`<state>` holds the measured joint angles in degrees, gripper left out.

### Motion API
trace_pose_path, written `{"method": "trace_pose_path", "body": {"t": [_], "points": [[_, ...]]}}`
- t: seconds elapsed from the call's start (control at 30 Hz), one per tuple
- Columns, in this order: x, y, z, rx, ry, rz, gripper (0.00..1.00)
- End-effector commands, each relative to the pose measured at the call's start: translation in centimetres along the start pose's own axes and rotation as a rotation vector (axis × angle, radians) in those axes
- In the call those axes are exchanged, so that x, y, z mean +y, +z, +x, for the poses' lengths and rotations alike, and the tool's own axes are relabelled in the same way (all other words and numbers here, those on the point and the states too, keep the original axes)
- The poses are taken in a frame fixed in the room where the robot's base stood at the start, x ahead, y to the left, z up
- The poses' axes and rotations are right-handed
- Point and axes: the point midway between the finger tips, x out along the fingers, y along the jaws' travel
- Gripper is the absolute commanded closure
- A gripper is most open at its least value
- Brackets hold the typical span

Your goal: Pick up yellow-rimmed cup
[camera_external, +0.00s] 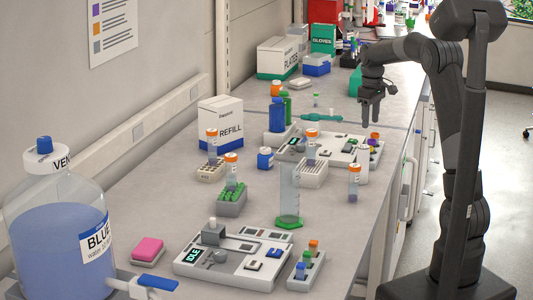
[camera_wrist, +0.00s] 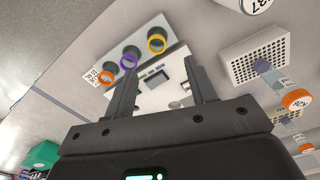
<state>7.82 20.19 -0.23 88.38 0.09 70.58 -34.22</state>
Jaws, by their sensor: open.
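The yellow-rimmed cup (camera_wrist: 156,43) is in the wrist view, at the right end of a row of cups in a white holder. A purple-rimmed cup (camera_wrist: 129,61) and an orange-rimmed cup (camera_wrist: 106,78) are beside it. In the external view the yellow-rimmed cup (camera_external: 372,149) is small, at the right end of the white station on the bench. My gripper (camera_external: 370,123) hangs above the cups, pointing down. In the wrist view my gripper (camera_wrist: 162,75) is open and empty, and the cup lies beyond its fingertips, not between them.
A white perforated rack (camera_wrist: 255,58) with an orange-capped tube (camera_wrist: 297,100) is to the right in the wrist view. An orange-capped vial (camera_external: 354,183) stands near the bench's right edge. A clear cylinder (camera_external: 290,195) stands nearer the camera.

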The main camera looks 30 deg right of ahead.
Motion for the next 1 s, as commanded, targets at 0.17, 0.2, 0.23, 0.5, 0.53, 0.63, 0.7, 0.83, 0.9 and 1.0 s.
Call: {"method": "trace_pose_path", "body": {"t": [0.17,0.2,0.23,0.5,0.53,0.63,0.7,0.83,0.9,1.0], "points": [[0.8,-0.7,1.4,-0.014,-0.009,-0.016,0.49],[0.8,-0.7,1.9,-0.015,-0.01,-0.016,0.49],[0.8,-0.7,2.4,-0.015,-0.01,-0.017,0.49],[0.7,-0.6,6.1,-0.014,-0.009,-0.016,0.49],[0.7,-0.6,6.3,-0.013,-0.009,-0.016,0.49],[0.7,-0.6,7.0,-0.014,-0.01,-0.016,0.49],[0.7,-0.5,7.9,-0.014,-0.01,-0.015,0.49],[0.7,-0.4,9.9,-0.015,-0.01,-0.015,0.49],[0.7,-0.4,10.8,-0.014,-0.01,-0.015,0.49],[0.7,-0.4,11.5,-0.013,-0.009,-0.015,0.49]]}}
